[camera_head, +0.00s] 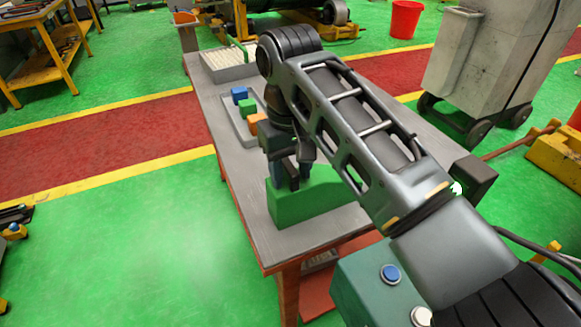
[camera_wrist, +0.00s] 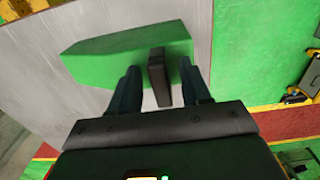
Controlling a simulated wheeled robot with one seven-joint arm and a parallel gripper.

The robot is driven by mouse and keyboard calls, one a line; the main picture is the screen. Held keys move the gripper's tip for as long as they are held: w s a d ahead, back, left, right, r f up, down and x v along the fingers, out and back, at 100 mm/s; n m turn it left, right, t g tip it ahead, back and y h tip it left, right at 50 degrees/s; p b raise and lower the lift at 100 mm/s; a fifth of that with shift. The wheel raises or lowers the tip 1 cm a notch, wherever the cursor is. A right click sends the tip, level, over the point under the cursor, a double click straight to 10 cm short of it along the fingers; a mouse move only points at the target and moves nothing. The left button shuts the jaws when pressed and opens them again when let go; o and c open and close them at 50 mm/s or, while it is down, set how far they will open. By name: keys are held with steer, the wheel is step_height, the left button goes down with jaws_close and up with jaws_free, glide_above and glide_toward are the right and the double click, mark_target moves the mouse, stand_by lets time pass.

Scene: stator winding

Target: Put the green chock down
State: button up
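The green chock (camera_head: 313,199) is a wedge-shaped block near the front end of the grey table (camera_head: 241,207). It appears to rest on the tabletop. In the wrist view the chock (camera_wrist: 105,62) lies across the upper middle, with a dark upright bar (camera_wrist: 158,77) at its near side. My gripper (camera_wrist: 158,80) has its two fingers apart, one on each side of this bar, with gaps showing between. In the head view my gripper (camera_head: 291,172) is down at the chock's left part, and my arm hides some of the chock.
A pale gridded box (camera_head: 228,64) stands at the table's far end. The table's left strip is clear.

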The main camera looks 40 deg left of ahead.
step_height(320, 180, up, 12)
stand_by(0.7)
